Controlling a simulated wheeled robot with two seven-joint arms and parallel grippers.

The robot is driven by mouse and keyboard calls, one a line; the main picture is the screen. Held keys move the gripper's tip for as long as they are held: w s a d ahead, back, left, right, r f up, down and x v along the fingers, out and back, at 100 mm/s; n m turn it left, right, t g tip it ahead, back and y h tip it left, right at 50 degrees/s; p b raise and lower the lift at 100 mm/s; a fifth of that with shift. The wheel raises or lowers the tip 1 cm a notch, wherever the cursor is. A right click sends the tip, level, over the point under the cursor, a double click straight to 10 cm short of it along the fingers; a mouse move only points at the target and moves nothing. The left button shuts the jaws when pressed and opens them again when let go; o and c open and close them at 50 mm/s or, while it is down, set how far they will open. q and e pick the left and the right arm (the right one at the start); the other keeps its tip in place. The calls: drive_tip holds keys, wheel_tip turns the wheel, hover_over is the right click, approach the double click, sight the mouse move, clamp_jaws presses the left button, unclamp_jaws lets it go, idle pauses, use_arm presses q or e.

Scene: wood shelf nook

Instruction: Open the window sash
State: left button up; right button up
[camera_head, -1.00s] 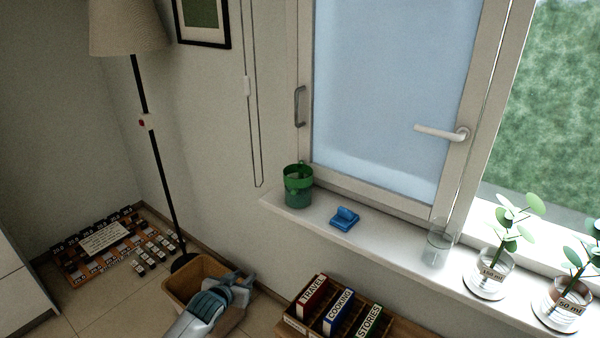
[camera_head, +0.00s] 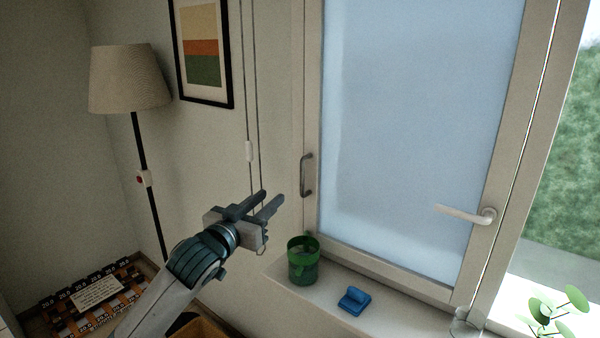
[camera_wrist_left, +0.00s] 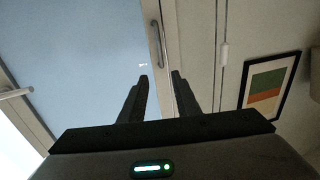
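The window sash (camera_head: 420,120) has a frosted pale blue pane in a whitish frame. A white lever handle (camera_head: 468,214) lies roughly horizontal on its right side. A grey bar handle (camera_head: 307,176) is upright at its left edge. My left gripper (camera_head: 271,198) is raised left of the bar handle, fingers apart and empty. In the left wrist view, the bar handle (camera_wrist_left: 156,43) shows beyond the open fingertips (camera_wrist_left: 160,76), not between them. The lever (camera_wrist_left: 15,93) shows there at the left edge. My right gripper is not in view.
On the sill stand a green cup (camera_head: 303,262), a blue object (camera_head: 354,300), a clear glass (camera_head: 466,322) and a plant (camera_head: 555,310). Blind cords (camera_head: 250,150) hang beside the gripper. A framed picture (camera_head: 203,50) and a floor lamp (camera_head: 128,80) are farther left.

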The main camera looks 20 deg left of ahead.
use_arm(q)
drive_tip(key=p, duration=0.7)
approach(302, 171)
drive_tip(key=w, duration=0.4)
drive_tip(key=w+d, duration=0.1)
drive_tip(key=w, duration=0.2)
drive_tip(key=shift+w+r, duration=0.1)
drive_tip(key=shift+w+d, duration=0.15)
drive_tip(key=shift+w, duration=0.5)
drive_tip(key=shift+c, duration=0.2)
clamp_jaws()
